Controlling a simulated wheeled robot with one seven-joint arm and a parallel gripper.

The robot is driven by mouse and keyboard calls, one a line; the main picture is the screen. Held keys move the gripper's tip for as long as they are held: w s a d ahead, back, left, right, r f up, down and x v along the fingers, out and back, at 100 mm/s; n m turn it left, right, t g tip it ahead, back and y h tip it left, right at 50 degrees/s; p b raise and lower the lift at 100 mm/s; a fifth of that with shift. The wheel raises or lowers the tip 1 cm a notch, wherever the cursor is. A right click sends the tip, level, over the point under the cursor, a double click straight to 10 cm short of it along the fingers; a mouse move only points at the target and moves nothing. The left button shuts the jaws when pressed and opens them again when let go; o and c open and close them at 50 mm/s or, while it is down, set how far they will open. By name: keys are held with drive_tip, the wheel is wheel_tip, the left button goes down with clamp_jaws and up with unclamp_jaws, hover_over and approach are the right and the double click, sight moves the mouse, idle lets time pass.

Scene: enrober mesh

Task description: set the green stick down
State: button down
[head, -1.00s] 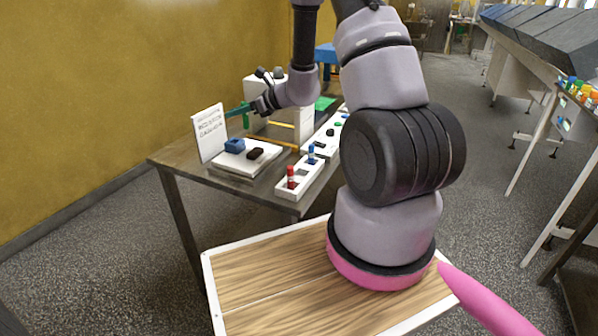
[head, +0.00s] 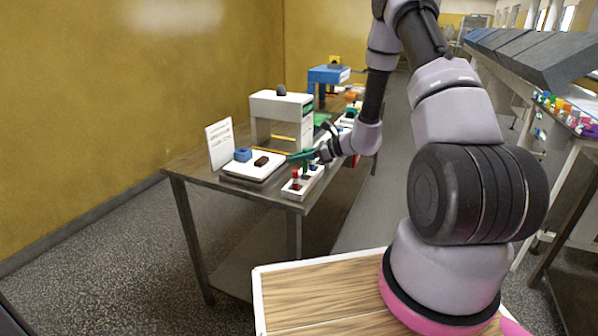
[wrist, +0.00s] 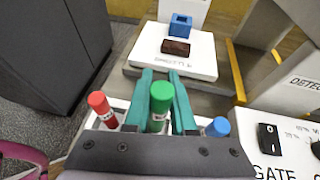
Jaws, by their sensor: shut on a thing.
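My gripper (head: 300,156) is over the white stick holder (head: 293,196) near the table's front corner. In the wrist view, its teal fingers (wrist: 160,78) are shut on the green stick (wrist: 157,110), which looks roughly upright. The green stick is between the red stick (wrist: 103,108) and the blue stick (wrist: 217,127), which both stand in the holder. The gripper body hides the green stick's lower end, so I cannot tell whether it touches the holder.
A white scale (wrist: 183,54) with a dark brown bar (wrist: 176,47) and a blue block (wrist: 180,25) stands just beyond the holder. A white sign (head: 220,143) stands behind it. A white arch-shaped machine (head: 281,103) and a switch panel (wrist: 285,140) are close by.

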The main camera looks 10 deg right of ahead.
drive_tip(key=shift+f, duration=2.05)
drive_tip(key=shift+a+f, duration=0.1)
drive_tip(key=shift+f, duration=0.05)
drive_tip(key=c, duration=0.7)
unclamp_jaws()
drive_tip(key=shift+c, duration=0.2)
